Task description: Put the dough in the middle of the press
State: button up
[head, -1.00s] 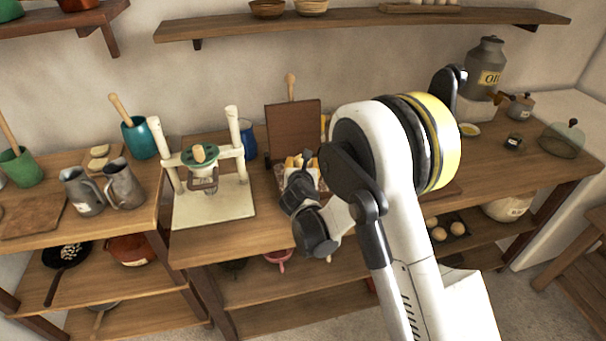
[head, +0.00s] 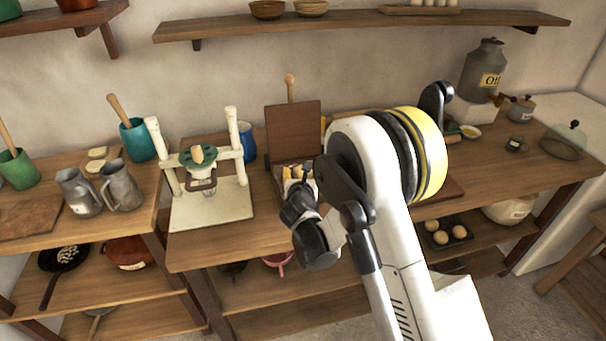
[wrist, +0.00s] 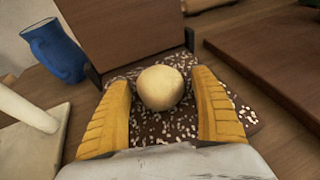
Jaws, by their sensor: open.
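The dough is a pale round ball (wrist: 160,88) in the wrist view, resting on the dark, white-speckled lower plate (wrist: 160,128) of a hinged wooden press. The press's brown lid (head: 293,130) stands raised behind it and also shows in the wrist view (wrist: 125,32). My gripper (head: 298,174) is over the press's lower plate. Its yellow fingers (wrist: 162,105) are open on either side of the ball, with a narrow gap at each side. In the head view, my gripper and arm hide much of the plate, and I cannot make out the ball clearly.
A white frame with a green wheel (head: 199,157) stands left of the press. A blue cup (wrist: 55,50) is behind and left. A wooden board (wrist: 270,50) lies to the right. Metal jugs (head: 120,186) stand farther left. The counter's front strip (head: 225,240) is clear.

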jog(key=shift+s+r, duration=0.15)
jog(key=shift+r, duration=0.1)
jog(key=p+v, duration=0.1)
jog(key=v, duration=1)
jog(key=shift+s, duration=0.35)
jog(key=s+d+r+m+g+h, duration=0.1)
jog(key=s+d+r+m+g, duration=0.15)
jog(key=d+r+m, duration=0.4)
jog(key=s+d+r+m+g+h, duration=0.1)
jog(key=s+d+r+m, duration=0.3)
jog(key=d+m, duration=0.5)
jog(key=s+d+r+m+g+y, duration=0.1)
jog(key=s+d+m, duration=0.2)
jog(key=s+m, duration=0.7)
jog(key=s+d+r+m+g+y, duration=0.1)
jog(key=s+d+m+g, duration=0.1)
jog(key=s+m, duration=0.8)
jog(key=shift+s+d+r, duration=0.25)
jog(key=shift+s+d, duration=0.3)
jog(key=shift+s, duration=0.05)
